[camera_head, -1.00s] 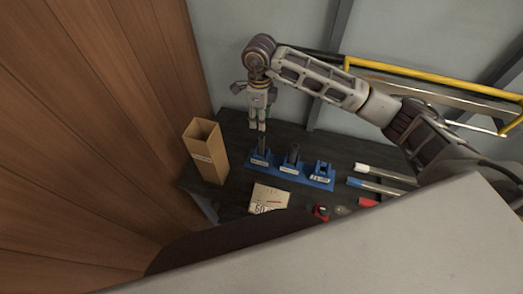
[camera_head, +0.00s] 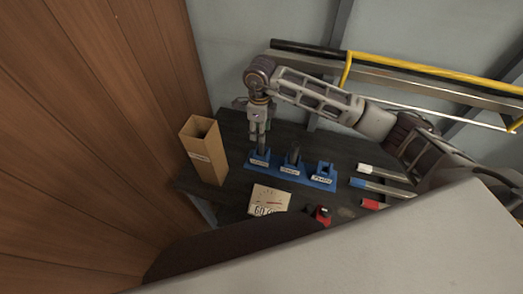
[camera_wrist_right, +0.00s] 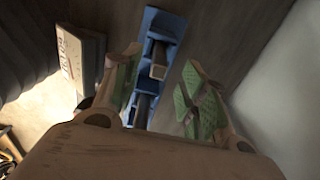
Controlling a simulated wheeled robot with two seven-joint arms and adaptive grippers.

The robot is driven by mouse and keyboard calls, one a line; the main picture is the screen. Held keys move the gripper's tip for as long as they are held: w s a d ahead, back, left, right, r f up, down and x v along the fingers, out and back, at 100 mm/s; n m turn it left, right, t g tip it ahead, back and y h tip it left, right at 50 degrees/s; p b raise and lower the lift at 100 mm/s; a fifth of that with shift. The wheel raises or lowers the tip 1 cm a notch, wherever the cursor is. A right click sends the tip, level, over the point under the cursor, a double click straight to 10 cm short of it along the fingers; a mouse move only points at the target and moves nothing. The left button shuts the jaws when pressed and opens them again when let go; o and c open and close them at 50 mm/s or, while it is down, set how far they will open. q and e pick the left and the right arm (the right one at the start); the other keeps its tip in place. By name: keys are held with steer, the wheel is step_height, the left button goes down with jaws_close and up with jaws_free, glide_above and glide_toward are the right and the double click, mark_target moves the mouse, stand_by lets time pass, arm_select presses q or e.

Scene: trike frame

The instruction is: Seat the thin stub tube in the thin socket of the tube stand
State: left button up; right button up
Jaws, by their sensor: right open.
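The blue tube stand (camera_head: 276,169) lies on the dark bench, with three labelled sockets in a row. The labels are too small to read surely. A short dark tube stands upright in the middle socket (camera_head: 293,157). My right gripper (camera_head: 258,143) points down over the left socket and hides most of the tube there. The right socket (camera_head: 323,170) looks empty. In the right wrist view, my open green-padded fingers (camera_wrist_right: 163,75) are apart, with the stand (camera_wrist_right: 165,24) and two tube ends between and below them. I cannot tell which tube is the thin stub. My left gripper is out of view.
A tall open cardboard box (camera_head: 205,152) stands left of the stand. A flat box marked 60 (camera_head: 269,199) lies in front. White-, blue- and red-ended tubes (camera_head: 380,186) lie to the right, near a red and black item (camera_head: 319,215). A yellow-railed rack runs behind.

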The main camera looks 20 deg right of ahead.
mark_target(262, 150)
step_height(262, 150, down, 6)
steer(key=b, duration=0.2)
steer(key=shift+r+b, duration=0.25)
steer(key=shift+b, duration=0.05)
stand_by(0.6)
jaws_close()
